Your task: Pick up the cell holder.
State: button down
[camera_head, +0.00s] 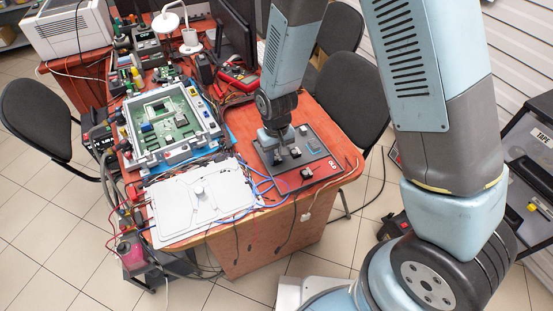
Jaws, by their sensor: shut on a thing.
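My gripper (281,153) points down over the dark grey tray (322,170), which has a red strip marked OLD. It is shut on a small dark part at its tips, which looks like the cell holder (277,160). The fingers hide much of it, and it is too small to make out in detail. I cannot tell whether it touches the tray or is just above it. Other small black-and-white parts (306,173) lie on the tray, close to the gripper's right and front.
A white lid plate (200,200) lies left of the tray, with blue hoses between them. Behind it is an open case with a green circuit board (165,118). The red-brown table (345,165) is crowded with cables and tools. Chairs stand around it.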

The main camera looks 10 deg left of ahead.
aim_at(276, 159)
jog(key=shift+r, duration=0.3)
jog(key=r, duration=0.3)
jog(key=shift+s+r, duration=0.15)
jog(key=shift+s, duration=0.15)
jog(key=s+d+r, duration=0.4)
jog(key=s+r, duration=0.5)
jog(key=s, duration=0.3)
jog(key=shift+s+d, duration=0.2)
jog(key=shift+d, duration=0.2)
jog(key=shift+s, duration=0.1)
